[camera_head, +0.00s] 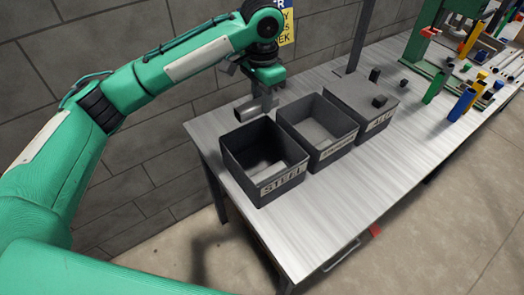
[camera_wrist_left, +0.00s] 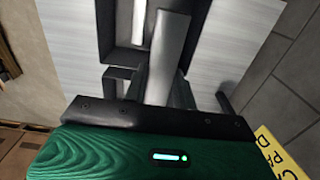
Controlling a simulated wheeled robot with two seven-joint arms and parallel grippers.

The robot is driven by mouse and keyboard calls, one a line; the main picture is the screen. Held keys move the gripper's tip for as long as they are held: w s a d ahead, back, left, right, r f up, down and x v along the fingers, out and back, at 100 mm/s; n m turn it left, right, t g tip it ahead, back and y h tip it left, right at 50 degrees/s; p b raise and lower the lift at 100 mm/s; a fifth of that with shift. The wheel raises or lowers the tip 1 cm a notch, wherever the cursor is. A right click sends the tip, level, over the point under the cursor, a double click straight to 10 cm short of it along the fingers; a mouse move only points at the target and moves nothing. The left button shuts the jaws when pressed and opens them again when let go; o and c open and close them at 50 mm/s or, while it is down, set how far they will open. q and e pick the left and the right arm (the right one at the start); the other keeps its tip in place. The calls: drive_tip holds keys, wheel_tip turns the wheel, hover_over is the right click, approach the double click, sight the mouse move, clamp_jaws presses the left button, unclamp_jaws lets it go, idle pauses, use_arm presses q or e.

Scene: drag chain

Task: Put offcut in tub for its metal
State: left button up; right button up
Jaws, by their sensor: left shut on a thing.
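My left gripper (camera_head: 262,94) is shut on a grey metal offcut (camera_head: 247,110), just beyond the back rim of the steel tub. In the left wrist view the offcut (camera_wrist_left: 166,55) is a long grey bar between the dark fingers. The steel tub (camera_head: 283,187) is dark, open, with a white label reading STEEL. To its right stands a middle tub (camera_head: 337,152), open, with a label too small to read surely. A third tub (camera_head: 379,125) stands further right; its top looks grey and flat, and its label is unclear. My right gripper is not in view.
The tubs stand on a brushed metal bench (camera_head: 300,235). Dark small blocks (camera_head: 379,101) lie at the third tub. A post rises behind the tubs. Coloured upright pieces (camera_head: 462,104) and a green press stand further right. A block wall is behind. The bench front is clear.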

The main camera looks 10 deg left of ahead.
use_arm(q)
wheel_tip(320, 180, down, 16)
drive_tip(key=shift+f+p, duration=0.1)
drive_tip(key=shift+p, duration=0.4)
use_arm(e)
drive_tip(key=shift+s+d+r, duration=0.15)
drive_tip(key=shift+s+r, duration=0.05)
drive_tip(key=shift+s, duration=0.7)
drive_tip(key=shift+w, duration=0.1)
use_arm(q)
drive_tip(key=shift+f, duration=0.25)
drive_tip(key=shift+f+p, duration=0.25)
drive_tip(key=shift+p, duration=0.1)
drive_tip(key=o, duration=1.1)
drive_tip(key=shift+c, duration=0.2)
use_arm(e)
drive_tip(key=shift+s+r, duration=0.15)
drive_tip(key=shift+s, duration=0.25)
